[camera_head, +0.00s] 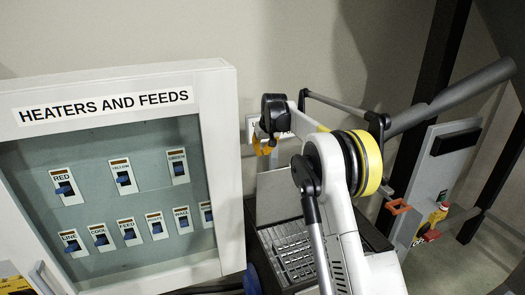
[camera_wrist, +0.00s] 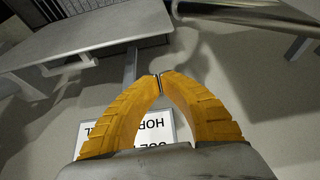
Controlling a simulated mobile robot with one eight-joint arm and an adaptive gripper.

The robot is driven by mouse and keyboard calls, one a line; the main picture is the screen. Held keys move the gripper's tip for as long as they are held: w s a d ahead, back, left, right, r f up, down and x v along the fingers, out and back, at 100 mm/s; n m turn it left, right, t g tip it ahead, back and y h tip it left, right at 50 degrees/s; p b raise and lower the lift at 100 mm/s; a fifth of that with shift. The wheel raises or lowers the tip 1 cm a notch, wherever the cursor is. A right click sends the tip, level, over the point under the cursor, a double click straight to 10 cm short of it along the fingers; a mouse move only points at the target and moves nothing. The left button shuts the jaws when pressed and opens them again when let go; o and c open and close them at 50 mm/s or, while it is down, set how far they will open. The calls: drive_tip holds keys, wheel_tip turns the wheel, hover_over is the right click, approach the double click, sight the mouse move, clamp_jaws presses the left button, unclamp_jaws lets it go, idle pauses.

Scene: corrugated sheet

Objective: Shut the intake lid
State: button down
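A pale grey flat panel, which looks like the intake lid (camera_head: 280,196), stands raised behind a slotted grate (camera_head: 290,252) in the head view, partly hidden by my arm. In the wrist view the panel (camera_wrist: 98,45) is at the upper left, with a light handle-like bar (camera_wrist: 70,66) at its near edge and the dark grate (camera_wrist: 65,8) beyond. My gripper (camera_wrist: 160,76) has orange fingers whose tips meet with nothing visible between them. It appears apart from the panel. In the head view my gripper (camera_head: 262,146) is small, behind my arm, near the wall sign.
A white-framed "HEATERS AND FEEDS" switch cabinet (camera_head: 225,165) stands at left. A tilted grey panel (camera_head: 438,180) with orange and yellow fittings is at right. A white sign (camera_wrist: 155,127) lies behind my fingers in the wrist view. A metal cylinder (camera_wrist: 245,12) crosses its upper right.

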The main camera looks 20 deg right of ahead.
wheel_tip(320, 180, down, 7)
drive_tip(key=shift+s+p, duration=0.4)
drive_tip(key=shift+s, duration=0.1)
idle(0.4)
